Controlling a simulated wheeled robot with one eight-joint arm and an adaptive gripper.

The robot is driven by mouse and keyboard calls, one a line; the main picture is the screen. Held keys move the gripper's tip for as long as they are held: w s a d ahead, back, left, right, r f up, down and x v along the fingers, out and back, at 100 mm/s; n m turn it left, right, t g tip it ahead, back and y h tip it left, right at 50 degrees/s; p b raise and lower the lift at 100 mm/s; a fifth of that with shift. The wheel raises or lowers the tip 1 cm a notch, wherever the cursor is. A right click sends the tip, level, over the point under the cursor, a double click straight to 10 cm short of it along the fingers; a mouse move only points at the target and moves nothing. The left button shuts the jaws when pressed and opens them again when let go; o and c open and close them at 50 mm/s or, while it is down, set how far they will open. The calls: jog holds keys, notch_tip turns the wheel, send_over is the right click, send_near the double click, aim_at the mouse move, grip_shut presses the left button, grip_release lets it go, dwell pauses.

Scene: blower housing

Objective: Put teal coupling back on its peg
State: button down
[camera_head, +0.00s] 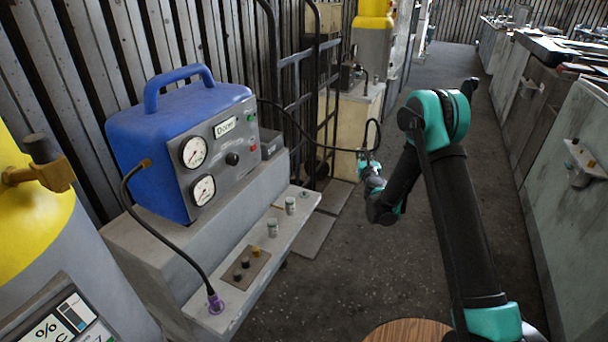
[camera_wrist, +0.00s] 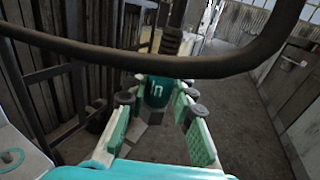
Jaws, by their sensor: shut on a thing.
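The teal coupling (camera_wrist: 157,92), marked "In", is between my gripper's (camera_wrist: 155,104) fingers in the wrist view. A ribbed black sleeve rises from it, and a black hose (camera_wrist: 165,66) arches across the view. In the head view my gripper (camera_head: 370,172) is shut on the coupling (camera_head: 364,156), in the air right of the ledge. The hose (camera_head: 320,146) runs from there back to the blue unit (camera_head: 170,140).
A grey ledge (camera_head: 240,300) below the unit carries several small fittings, a brown plate (camera_head: 246,268) and a purple coupling (camera_head: 214,302) on a second hose. A black metal rack (camera_head: 325,95) stands behind. Yellow cylinders stand left and back. Grey cabinets (camera_head: 565,190) line the right; the aisle floor is clear.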

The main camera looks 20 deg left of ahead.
jog(key=s+a+f+n+y, duration=0.1)
jog(key=s+a+f, duration=0.2)
jog(key=a, duration=0.4)
jog(key=s+a+f+g+y, duration=0.1)
jog(key=s+a+f, duration=0.2)
jog(key=a, duration=0.5)
jog(key=s+a+f+n+g+y, duration=0.1)
jog(key=s+a+f, duration=0.2)
jog(key=a, duration=0.5)
jog(key=shift+f+n+y, duration=0.3)
jog(key=shift+f, duration=2.2)
jog(key=shift+f, duration=1.5)
jog(key=c, duration=1.2)
grip_release()
jog(key=shift+r, duration=0.1)
notch_tip(320, 180, up, 10)
